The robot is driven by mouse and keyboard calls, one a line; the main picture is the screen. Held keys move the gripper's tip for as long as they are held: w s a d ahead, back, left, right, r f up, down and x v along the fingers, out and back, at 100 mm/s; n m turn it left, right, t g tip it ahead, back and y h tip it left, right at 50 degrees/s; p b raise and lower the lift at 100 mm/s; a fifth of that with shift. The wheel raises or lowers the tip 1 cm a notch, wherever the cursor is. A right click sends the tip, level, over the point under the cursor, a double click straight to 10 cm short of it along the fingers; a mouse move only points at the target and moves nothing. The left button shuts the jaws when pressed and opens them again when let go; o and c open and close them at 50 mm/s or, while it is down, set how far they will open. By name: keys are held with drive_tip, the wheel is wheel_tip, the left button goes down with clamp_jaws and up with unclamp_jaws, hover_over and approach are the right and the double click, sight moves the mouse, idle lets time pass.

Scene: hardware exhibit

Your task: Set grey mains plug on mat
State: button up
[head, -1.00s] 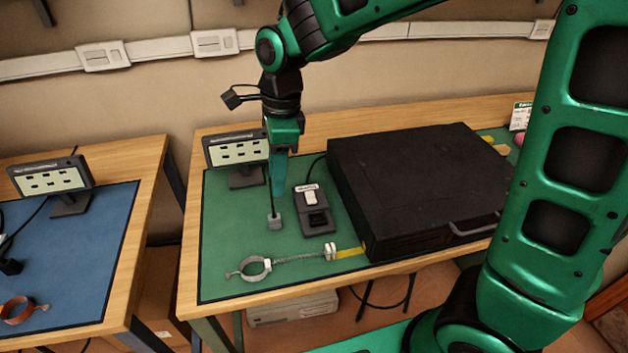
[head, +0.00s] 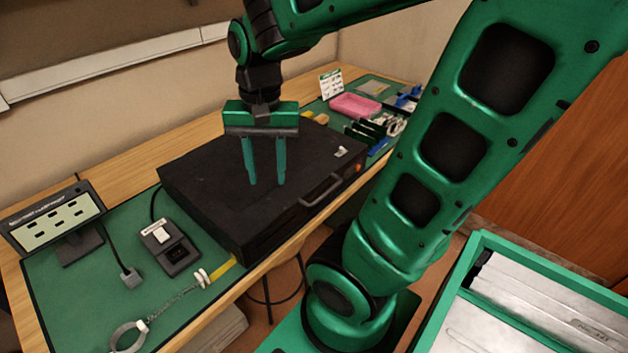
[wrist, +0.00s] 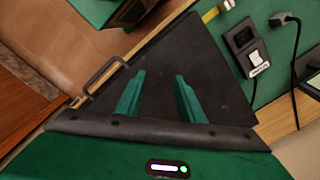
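The grey mains plug (head: 130,277) lies on the green mat (head: 72,302), on the end of a dark cable running to the small display stand. In the wrist view the plug (wrist: 280,19) shows at the upper right. My gripper (head: 266,184) hangs over the black case, well to the right of the plug. Its two fingers point down, apart, with nothing between them. In the wrist view the open fingers (wrist: 160,76) have only the case behind them.
The black case (head: 220,190) with a front handle covers much of the table. A dark socket block (head: 170,250), a wrist strap (head: 130,335) and the display stand (head: 55,222) stand around the plug. A pink tray (head: 355,105) and parts lie beyond the case.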

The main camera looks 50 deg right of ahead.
drive_tip(key=s+d+f+n, duration=0.1)
drive_tip(key=s+d+n, duration=0.2)
drive_tip(key=s, duration=0.6)
drive_tip(key=shift+s+d+n, duration=0.3)
drive_tip(key=shift+s+d, duration=0.05)
drive_tip(key=shift+d, duration=0.75)
drive_tip(key=shift+f, duration=0.1)
drive_tip(key=shift+w+f, duration=0.35)
drive_tip(key=shift+w, duration=0.45)
drive_tip(key=shift+s+r, duration=0.1)
drive_tip(key=shift+c, duration=0.3)
drive_tip(key=shift+s, duration=0.15)
drive_tip(key=shift+c, duration=0.2)
